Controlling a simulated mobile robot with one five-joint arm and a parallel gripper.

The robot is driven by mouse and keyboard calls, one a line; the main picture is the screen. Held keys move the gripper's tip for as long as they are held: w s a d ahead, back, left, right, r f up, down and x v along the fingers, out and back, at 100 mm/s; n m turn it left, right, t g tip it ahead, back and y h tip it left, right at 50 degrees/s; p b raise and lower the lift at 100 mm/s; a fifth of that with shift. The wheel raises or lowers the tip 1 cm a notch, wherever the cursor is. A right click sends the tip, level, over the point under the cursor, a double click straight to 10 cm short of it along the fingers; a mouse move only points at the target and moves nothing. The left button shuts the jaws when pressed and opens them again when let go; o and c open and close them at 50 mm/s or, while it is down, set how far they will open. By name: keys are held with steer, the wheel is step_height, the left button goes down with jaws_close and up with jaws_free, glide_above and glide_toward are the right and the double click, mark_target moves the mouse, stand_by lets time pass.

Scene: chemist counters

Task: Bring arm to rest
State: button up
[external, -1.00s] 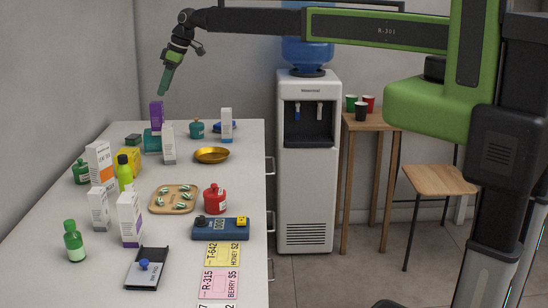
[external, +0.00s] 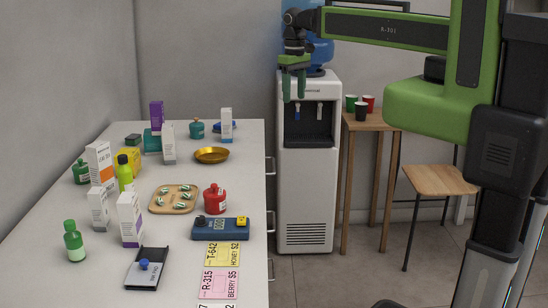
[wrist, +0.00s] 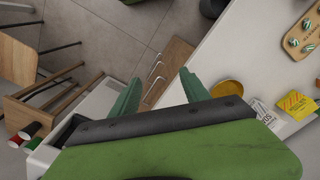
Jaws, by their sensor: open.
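My gripper (external: 294,84) hangs from the arm in front of the water cooler in the external view, its green fingers pointing down. In the wrist view my gripper (wrist: 158,96) shows two green fingers spread apart with nothing between them. It is open and empty.
The white water cooler (external: 308,190) stands right of the counter. A small wooden table (external: 372,121) holds several cups, and a stool (external: 438,180) stands beside it. Open floor lies in front.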

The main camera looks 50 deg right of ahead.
step_height(320, 180, down, 11)
steer(key=b, duration=1)
steer(key=shift+r+b, duration=0.15)
steer(key=shift+b, duration=0.2)
steer(key=shift+o, duration=0.5)
steer(key=shift+w, duration=0.1)
stand_by(0.3)
